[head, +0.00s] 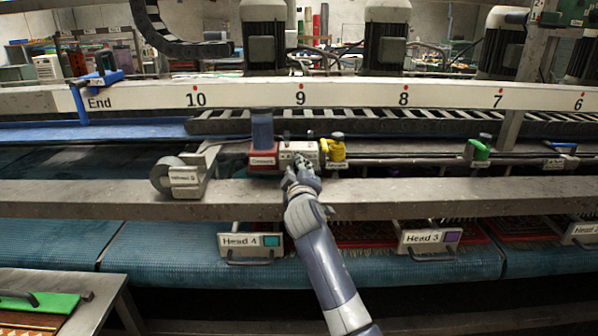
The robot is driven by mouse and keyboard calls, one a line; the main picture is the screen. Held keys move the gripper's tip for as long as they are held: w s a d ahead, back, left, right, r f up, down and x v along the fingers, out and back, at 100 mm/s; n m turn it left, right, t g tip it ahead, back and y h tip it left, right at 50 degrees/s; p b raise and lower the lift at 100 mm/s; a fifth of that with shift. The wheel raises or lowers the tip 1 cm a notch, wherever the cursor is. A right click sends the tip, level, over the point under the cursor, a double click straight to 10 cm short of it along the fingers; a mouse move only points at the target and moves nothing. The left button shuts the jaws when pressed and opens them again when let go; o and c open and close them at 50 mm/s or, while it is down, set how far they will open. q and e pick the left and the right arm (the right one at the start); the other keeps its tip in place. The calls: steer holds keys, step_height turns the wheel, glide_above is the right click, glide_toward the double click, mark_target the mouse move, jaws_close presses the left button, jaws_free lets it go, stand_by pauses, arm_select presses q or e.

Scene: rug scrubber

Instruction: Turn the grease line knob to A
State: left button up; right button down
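A small pale grey box (299,149) with dark knobs on top sits on the rail in the middle of the head view. I cannot tell for certain that it carries the grease line knob, and no letter A is legible. My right gripper (303,166) is at the front of this box and hides part of its face. Its fingers are too small to tell whether they are open, shut or touching a knob. My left gripper is not in view.
A red box (262,160) with a blue-grey top stands left of the grey box, and a yellow valve (334,149) stands right. A tape-roll-like device (180,177) is further left. A long grey beam (440,197) runs in front, above the blue belt (170,255).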

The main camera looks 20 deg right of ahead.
steer(key=shift+r, duration=0.15)
steer(key=c, duration=1.4)
jaws_free()
steer(key=shift+o, duration=0.2)
steer(key=v, duration=1.2)
